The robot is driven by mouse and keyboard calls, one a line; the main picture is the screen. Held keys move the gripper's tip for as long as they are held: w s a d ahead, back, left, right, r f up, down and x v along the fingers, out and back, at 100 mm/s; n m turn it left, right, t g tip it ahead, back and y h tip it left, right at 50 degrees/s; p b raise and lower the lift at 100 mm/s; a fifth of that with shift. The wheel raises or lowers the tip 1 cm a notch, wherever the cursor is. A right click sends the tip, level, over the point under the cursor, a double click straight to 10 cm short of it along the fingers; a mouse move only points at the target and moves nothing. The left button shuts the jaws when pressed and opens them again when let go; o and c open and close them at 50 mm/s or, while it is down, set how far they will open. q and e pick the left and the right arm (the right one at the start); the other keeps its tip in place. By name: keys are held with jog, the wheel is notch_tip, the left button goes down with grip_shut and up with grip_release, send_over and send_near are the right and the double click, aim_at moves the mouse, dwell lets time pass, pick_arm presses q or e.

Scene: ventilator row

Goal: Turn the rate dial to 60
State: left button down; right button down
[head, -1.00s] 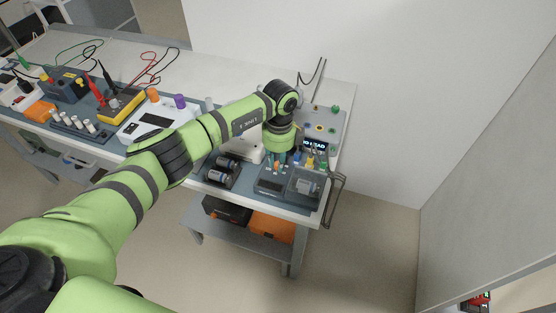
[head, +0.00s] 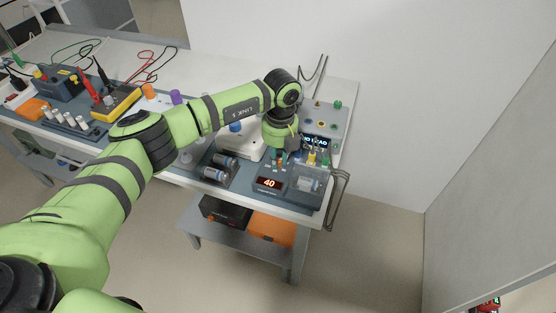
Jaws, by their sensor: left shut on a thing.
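The ventilator unit (head: 305,201) is a dark blue-grey box at the front right of the bench. Its orange number display (head: 268,183) reads 40. My left gripper (head: 279,163) points down at the back of this unit, just behind the display. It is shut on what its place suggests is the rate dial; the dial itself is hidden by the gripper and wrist. My right gripper is not in view.
A clear-sided chamber (head: 310,183) stands right of the display. A grey panel with a "NO LEAD" screen (head: 316,141) is behind it. Dark cylinders (head: 216,173) lie in a holder to the left. A metal rail (head: 338,195) edges the bench's right end.

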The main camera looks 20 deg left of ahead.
pick_arm(q)
jog(key=m+b, duration=0.4)
jog(key=m, duration=0.3)
jog(key=shift+f, duration=0.15)
jog(key=shift+m+b, duration=1.65)
jog(key=shift+m, duration=1.05)
jog(key=c, duration=1.1)
grip_release()
jog(key=shift+c, duration=0.2)
jog(key=shift+s, duration=0.1)
